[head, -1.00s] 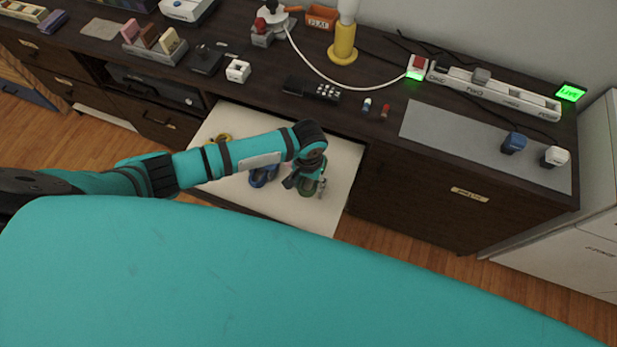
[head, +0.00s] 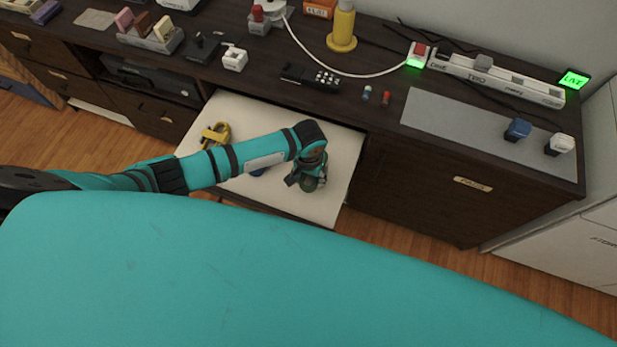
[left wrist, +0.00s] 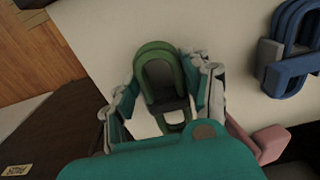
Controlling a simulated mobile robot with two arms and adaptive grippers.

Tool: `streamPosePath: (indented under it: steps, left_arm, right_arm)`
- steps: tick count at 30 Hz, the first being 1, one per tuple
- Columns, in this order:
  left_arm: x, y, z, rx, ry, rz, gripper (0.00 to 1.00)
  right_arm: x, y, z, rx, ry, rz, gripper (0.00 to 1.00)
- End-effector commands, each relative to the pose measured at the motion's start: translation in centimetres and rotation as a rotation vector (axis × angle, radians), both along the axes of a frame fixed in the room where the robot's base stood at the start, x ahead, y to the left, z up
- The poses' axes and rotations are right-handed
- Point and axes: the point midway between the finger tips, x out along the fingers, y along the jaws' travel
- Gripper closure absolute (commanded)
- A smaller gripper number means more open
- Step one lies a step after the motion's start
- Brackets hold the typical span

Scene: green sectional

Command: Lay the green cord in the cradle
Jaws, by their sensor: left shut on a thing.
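The green cord (left wrist: 155,62) is a looped, banded bundle over the pale floor of the open drawer (head: 338,190). My left gripper (left wrist: 168,85) is shut on the green cord, with a finger on each side of it. In the head view the left gripper (head: 306,180) is over the right part of the drawer, and the cord is mostly hidden under it. I cannot tell whether the cord still touches the drawer floor. I cannot tell which thing is the cradle. My right gripper is not in view.
A blue cord bundle (left wrist: 292,55) and a pink thing (left wrist: 268,140) lie close by. A yellow bundle (head: 215,136) lies at the drawer's left. The desktop holds a remote (head: 310,77), a power strip (head: 495,76), a grey mat (head: 470,130) and a yellow-based lamp (head: 342,38).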

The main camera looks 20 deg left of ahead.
Motion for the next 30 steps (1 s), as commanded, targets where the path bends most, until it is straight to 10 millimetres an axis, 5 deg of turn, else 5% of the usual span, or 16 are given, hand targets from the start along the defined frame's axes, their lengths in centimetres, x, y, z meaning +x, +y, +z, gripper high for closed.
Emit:
streamPosePath:
  steps: [1,10,11,15,18,30]
  left_arm:
    - [-1.8,0.4,-2.0,0.012,0.039,0.000,0.95]
    - [-1.8,0.3,-2.2,0.009,0.040,0.001,1.00]
    - [-1.8,0.3,-2.2,0.009,0.041,0.001,0.47]
    - [-1.8,0.3,-2.2,0.010,0.041,0.001,0.28]
    - [-1.8,0.4,-2.1,0.012,0.040,0.001,0.16]
    - [-1.5,0.4,-0.1,0.011,0.032,-0.001,0.16]
  right_arm:
    - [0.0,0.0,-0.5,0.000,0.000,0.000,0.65]
    - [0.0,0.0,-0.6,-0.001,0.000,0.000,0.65]
    - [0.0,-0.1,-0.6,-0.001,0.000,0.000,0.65]
    - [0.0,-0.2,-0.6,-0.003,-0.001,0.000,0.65]
    - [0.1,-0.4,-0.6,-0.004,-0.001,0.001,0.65]
    - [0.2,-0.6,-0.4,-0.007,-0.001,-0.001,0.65]
